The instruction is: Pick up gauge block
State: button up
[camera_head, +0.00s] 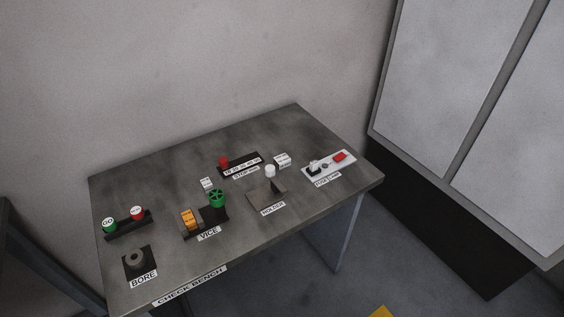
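I see the check bench (130,190) with several labelled items on it. No label that I can read says gauge block. Two small pale blocks with dark print could be it: one pale block (207,183) stands left of the middle, near the green wheel of the vice. The other pale block (283,160) stands right of the middle, behind the holder. Their print is too small to read. An orange block (187,219) with markings sits at the left end of the vice (208,227). My gripper is not in view.
The holder (266,194) has a white knob behind it. A dark ruled strip (241,166) with a red piece, a white fuse panel (329,167), a green-and-red plug rack (128,226) and the bore piece (137,261) stand around. The bench's back left is bare.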

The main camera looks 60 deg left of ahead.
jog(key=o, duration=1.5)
